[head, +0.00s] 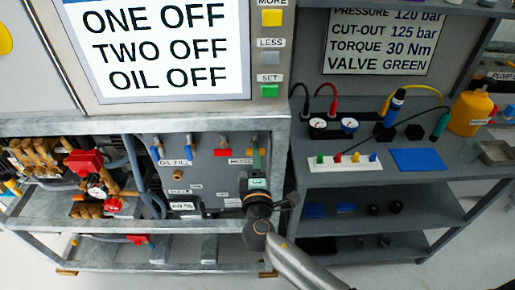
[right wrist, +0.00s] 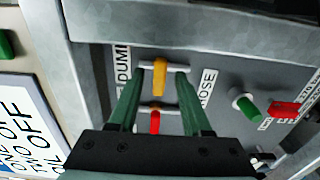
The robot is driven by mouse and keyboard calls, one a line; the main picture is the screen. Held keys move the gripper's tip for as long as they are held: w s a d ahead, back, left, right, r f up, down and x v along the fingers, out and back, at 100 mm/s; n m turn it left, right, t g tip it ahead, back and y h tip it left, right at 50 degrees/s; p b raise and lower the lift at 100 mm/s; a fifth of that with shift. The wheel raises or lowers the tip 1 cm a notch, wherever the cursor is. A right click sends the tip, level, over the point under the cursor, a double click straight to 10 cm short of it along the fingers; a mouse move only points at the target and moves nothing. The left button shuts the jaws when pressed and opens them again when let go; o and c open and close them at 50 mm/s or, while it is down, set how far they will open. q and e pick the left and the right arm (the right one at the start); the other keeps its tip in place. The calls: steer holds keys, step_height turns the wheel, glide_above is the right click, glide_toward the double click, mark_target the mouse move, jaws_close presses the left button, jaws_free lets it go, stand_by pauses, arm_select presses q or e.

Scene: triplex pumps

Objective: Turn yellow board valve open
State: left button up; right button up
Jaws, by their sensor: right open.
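The yellow board valve lever (right wrist: 160,78) is on the grey valve board, beside a label that reads "DUM" and is partly cut off. My right gripper (right wrist: 159,80) is open, with one green finger on each side of the yellow lever. I cannot tell whether either finger touches it. In the head view my right gripper (head: 257,158) is at the right end of the board and covers much of the yellow valve. My left gripper is not in view.
A red lever (right wrist: 154,122) shows between the fingers, nearer the palm. A green knob (right wrist: 246,106) and a red one (right wrist: 284,109) are at right in the wrist view. A screen (head: 165,50) is above the board; grey shelves (head: 400,190) stand to the right.

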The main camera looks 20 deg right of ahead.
steer(key=shift+w, duration=0.15)
jaws_close()
stand_by(0.4)
